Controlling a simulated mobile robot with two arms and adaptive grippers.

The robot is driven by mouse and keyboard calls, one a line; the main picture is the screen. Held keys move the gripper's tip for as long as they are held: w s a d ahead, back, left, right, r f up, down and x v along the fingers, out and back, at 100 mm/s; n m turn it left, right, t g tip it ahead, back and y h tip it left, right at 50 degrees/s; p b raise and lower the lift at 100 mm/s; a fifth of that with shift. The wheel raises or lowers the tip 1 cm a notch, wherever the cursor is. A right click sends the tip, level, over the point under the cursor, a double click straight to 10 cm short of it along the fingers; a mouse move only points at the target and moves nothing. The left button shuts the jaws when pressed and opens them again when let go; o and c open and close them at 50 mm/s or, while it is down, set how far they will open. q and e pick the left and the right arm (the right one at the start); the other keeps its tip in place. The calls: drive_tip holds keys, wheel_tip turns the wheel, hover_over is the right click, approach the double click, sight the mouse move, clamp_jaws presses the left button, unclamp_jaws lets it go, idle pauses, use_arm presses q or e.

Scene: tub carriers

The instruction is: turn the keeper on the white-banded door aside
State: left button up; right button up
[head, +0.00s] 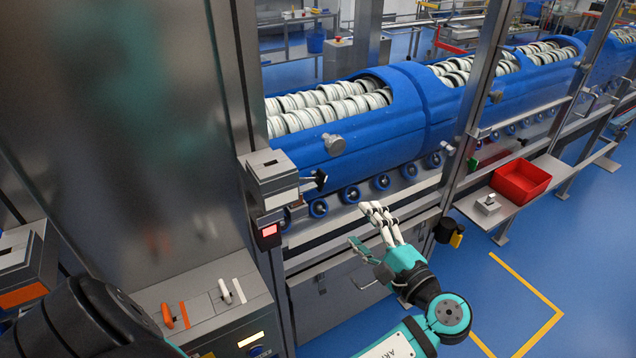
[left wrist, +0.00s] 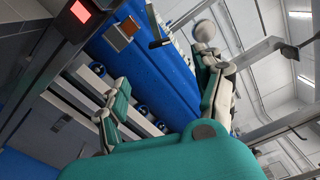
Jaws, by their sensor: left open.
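A grey latch box (head: 270,170) with a white band (head: 282,199) is fixed to the metal post beside the large door panel (head: 110,140) in the head view. A small black keeper (head: 316,180) sticks out from its right side toward the blue tubs. My left gripper (head: 367,228) is open and empty, below and to the right of the keeper and apart from it. In the left wrist view its fingers (left wrist: 165,75) are spread, with a small box (left wrist: 122,36) and a dark lever (left wrist: 158,43) beyond them. My right gripper is not in view.
A red lamp (head: 269,231) glows below the latch box. Blue tubs (head: 375,135) of white rings stand behind on rollers. A panel (head: 205,300) carries an orange lever (head: 168,315) and a white lever (head: 225,290). A red bin (head: 520,181) sits on a shelf at right.

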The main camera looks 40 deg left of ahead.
sight(323, 184)
use_arm(q)
drive_tip(key=p+x, duration=0.5)
drive_tip(key=x, duration=1.1)
drive_tip(key=shift+w+r, duration=0.1)
drive_tip(key=shift+w+a, duration=0.25)
drive_tip(key=shift+a, duration=0.25)
clamp_jaws()
